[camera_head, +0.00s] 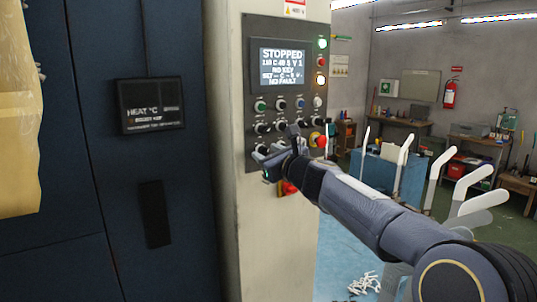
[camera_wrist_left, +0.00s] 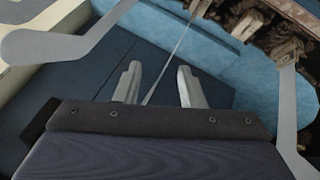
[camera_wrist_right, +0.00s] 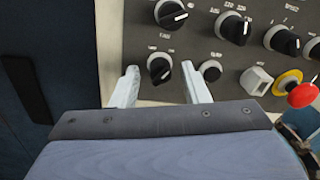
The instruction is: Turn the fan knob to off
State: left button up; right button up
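The control panel (camera_head: 290,100) carries rows of black rotary knobs, with labels too small to read, so I cannot tell for certain which is the fan knob. My right gripper (camera_head: 268,160) is at the panel's lower left and hides part of its bottom row. In the right wrist view, this gripper (camera_wrist_right: 160,85) is open. A black knob (camera_wrist_right: 160,69) with a white pointer line shows between and just beyond its fingertips; I cannot tell whether they touch it. My left gripper (camera_wrist_left: 158,80) is open and empty, away from the panel, and out of the head view.
The panel's screen (camera_head: 282,66) reads STOPPED. A dark blue cabinet (camera_head: 150,210) stands left. White sock boards (camera_head: 472,182) stand at right.

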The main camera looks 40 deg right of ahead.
grip_shut()
jog(key=shift+f+n+b, duration=0.15)
jog(key=shift+n+b, duration=0.35)
jog(key=shift+n, duration=0.2)
jog(key=n+b, duration=0.2)
jog(key=n, duration=0.2)
jog(key=shift+f+b, duration=0.1)
jog(key=shift+b, duration=0.2)
jog(key=n+b, duration=0.2)
jog(key=n, duration=0.1)
jog(key=shift+n, duration=0.3)
jog(key=shift+n+b, duration=0.7)
jog(key=shift+n, duration=0.9)
